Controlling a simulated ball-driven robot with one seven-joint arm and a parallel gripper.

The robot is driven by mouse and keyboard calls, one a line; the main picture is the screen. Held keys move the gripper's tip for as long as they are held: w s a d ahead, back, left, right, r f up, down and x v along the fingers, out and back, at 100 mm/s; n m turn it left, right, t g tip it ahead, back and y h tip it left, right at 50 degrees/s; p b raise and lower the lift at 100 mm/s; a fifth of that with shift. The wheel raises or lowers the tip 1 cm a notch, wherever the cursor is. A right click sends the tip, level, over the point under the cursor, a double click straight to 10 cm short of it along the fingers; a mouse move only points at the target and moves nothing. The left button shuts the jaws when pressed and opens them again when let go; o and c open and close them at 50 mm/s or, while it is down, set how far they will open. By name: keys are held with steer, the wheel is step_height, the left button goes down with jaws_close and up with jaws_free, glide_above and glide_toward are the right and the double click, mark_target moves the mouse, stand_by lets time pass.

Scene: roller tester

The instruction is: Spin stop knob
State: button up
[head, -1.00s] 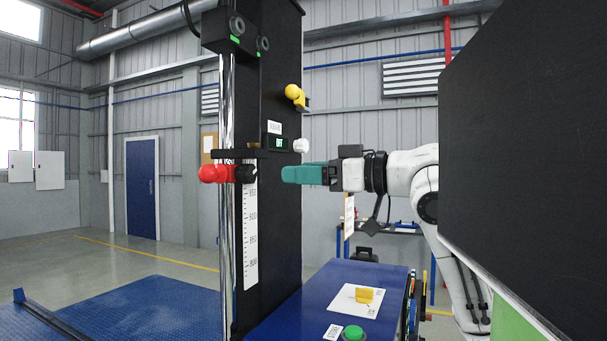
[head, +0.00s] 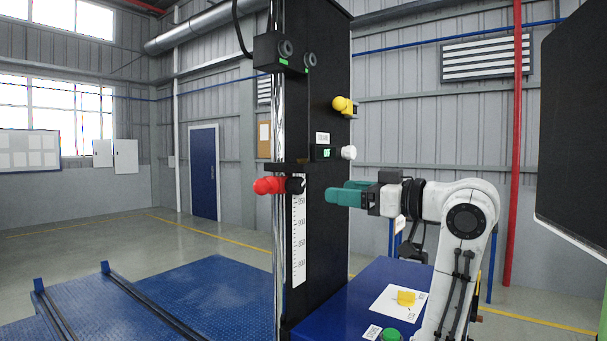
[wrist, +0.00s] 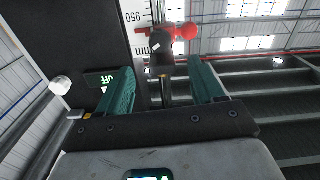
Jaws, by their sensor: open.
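A black knob (head: 295,184) sits on a dark bracket at the scale of the black column. A red knob (head: 268,186) stands out left of it. In the wrist view the black knob (wrist: 161,46) lies ahead, between the lines of my two fingers, with the red handle (wrist: 187,31) just right of it. My gripper (head: 334,193) has teal fingers, is open and empty, and is just right of the black knob and slightly lower in the head view. The wrist view shows the fingers (wrist: 160,72) spread apart, with no visible contact with the knob.
A white knob (head: 348,152) and a small lit display (head: 323,153) are on the column above my gripper; a yellow knob (head: 343,105) is higher. A blue cabinet (head: 350,300) stands below. A dark panel (head: 575,140) fills the right side.

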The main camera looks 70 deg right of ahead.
mark_target(301, 186)
steer(key=shift+r, duration=0.25)
steer(key=x, duration=1)
steer(key=shift+w+f, duration=0.1)
steer(key=shift+w, duration=0.25)
steer(key=shift+c, duration=0.3)
steer(key=c, duration=1)
steer(key=shift+f+n+b, duration=0.2)
steer(key=shift+n+b, duration=0.15)
steer(key=shift+n, duration=0.25)
steer(key=shift+r+n, duration=0.15)
steer(key=shift+n, duration=0.15)
